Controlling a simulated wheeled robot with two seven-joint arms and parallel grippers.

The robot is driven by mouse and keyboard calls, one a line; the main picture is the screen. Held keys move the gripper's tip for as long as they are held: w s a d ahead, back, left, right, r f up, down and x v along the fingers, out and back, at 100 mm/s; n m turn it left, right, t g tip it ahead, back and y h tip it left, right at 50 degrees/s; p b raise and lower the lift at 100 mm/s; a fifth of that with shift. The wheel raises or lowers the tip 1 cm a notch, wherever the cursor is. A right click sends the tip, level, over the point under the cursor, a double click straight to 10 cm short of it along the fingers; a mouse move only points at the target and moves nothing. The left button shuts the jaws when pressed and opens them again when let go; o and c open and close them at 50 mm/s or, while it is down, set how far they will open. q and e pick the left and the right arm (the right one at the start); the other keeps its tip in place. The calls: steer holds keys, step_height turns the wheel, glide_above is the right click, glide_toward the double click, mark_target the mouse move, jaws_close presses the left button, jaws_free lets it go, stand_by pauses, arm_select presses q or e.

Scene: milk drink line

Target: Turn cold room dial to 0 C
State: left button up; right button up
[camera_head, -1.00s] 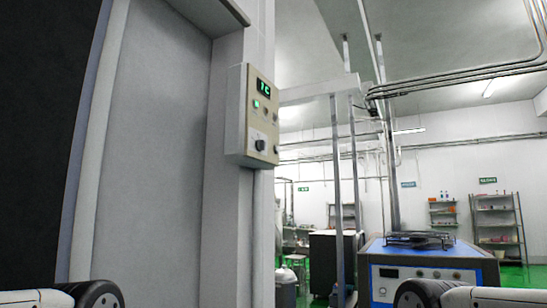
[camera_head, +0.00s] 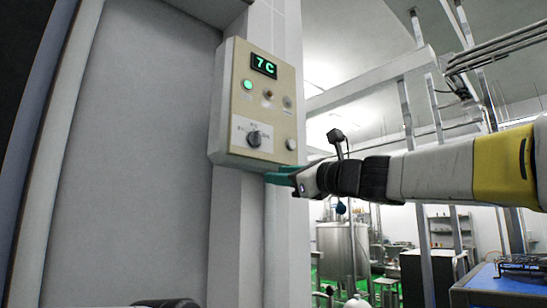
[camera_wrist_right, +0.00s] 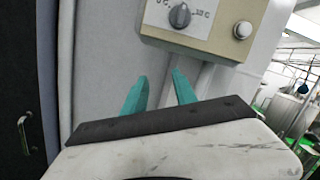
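The cold room control box (camera_head: 228,150) is fixed to the wall column; its cream front panel has a display (camera_head: 264,65) reading 7 C in green. The dial (camera_head: 254,138) is a dark round knob on a white label low on the panel. It also shows at the top of the right wrist view (camera_wrist_right: 180,16). My right gripper (camera_head: 272,176) has teal fingers just below the box's lower edge. In the right wrist view its two fingers (camera_wrist_right: 159,76) are apart with nothing between them, below the dial and not touching it. My left gripper is out of view.
A lit green button (camera_head: 248,85), small knobs and a pale round button (camera_head: 291,144) share the panel. A grey door (camera_head: 130,150) stands left. A steel tank (camera_head: 342,248) and a blue machine (camera_head: 500,285) stand behind, right.

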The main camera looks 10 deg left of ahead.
mark_target(260, 142)
steer(key=w+a+r+m, duration=0.2)
steer(key=r, duration=0.1)
steer(key=w+a+r+m+t+y, duration=0.1)
steer(key=w+a+r+m, duration=0.1)
steer(key=r, duration=0.2)
steer(key=w+a+r+m, duration=0.1)
steer(key=w+a+r, duration=0.1)
steer(key=r, duration=0.1)
steer(key=shift+w+r+m+t, duration=0.2)
steer(key=shift+w+m+t, duration=0.1)
steer(key=shift+w+m, duration=0.1)
jaws_close()
